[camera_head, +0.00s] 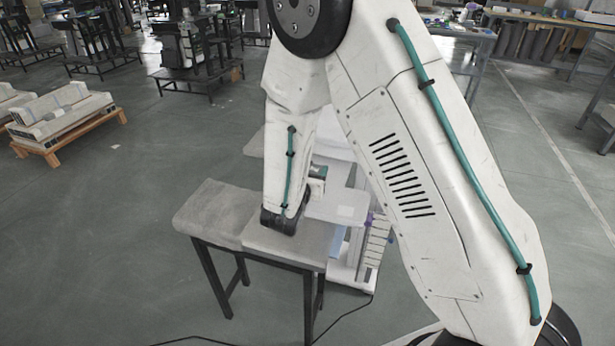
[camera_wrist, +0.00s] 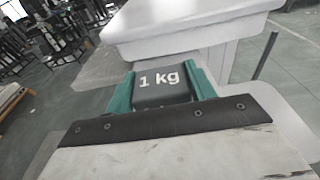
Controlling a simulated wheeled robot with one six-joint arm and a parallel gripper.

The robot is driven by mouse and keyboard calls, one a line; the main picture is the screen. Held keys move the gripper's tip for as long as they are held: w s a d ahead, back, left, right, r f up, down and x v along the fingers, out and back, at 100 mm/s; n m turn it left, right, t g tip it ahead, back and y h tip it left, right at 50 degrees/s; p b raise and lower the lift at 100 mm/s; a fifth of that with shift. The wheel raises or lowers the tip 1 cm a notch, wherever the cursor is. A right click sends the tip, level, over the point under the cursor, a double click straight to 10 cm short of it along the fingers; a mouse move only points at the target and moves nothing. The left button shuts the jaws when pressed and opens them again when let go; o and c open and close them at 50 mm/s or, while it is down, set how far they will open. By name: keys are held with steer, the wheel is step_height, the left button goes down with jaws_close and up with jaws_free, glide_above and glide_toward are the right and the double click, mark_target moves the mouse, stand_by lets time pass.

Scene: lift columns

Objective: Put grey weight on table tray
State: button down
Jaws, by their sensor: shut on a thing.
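My gripper (camera_wrist: 162,90) has green fingers shut on both sides of a dark grey weight (camera_wrist: 160,78) marked "1 kg". In the head view my gripper (camera_head: 317,175) shows small beside my white forearm, and the weight is hard to make out there. A white table tray (camera_wrist: 190,28) on a column stands just past the weight in the wrist view. In the head view a white tray (camera_head: 338,208) lies close to the gripper. I cannot tell whether the weight touches any tray.
A grey-topped bench (camera_head: 210,207) with dark legs stands below my arm. Another pale tray (camera_head: 254,147) juts out left of my forearm. A pallet (camera_head: 62,120) with white parts lies at far left. The floor between is clear.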

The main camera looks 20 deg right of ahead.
steer(key=shift+w+d, duration=0.2)
steer(key=shift+w, duration=0.05)
steer(key=shift+w+d+f, duration=0.1)
steer(key=shift+w+f, duration=0.05)
steer(key=shift+f, duration=1.6)
steer(key=shift+f, duration=0.1)
steer(key=c, duration=0.5)
jaws_free()
